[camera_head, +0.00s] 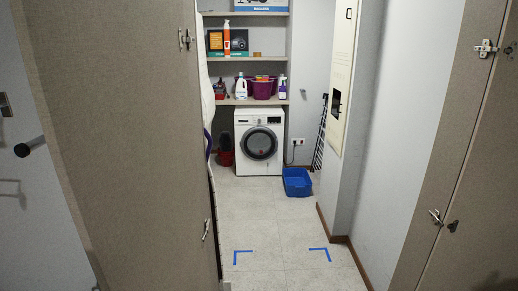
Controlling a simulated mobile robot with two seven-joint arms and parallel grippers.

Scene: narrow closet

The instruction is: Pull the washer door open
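The white washer (244,126) stands at the far end of the narrow closet, under the shelves. Its round dark door (260,144) is on the front and looks shut. The washer is small in the view, so its door handle cannot be made out. Neither of my grippers shows in the head view.
A blue bin (297,182) stands on the floor, right of and in front of the washer. A red bucket (226,158) is at its left. Wooden doors flank the entrance. Blue tape corners (242,252) mark the clear tiled floor (270,222).

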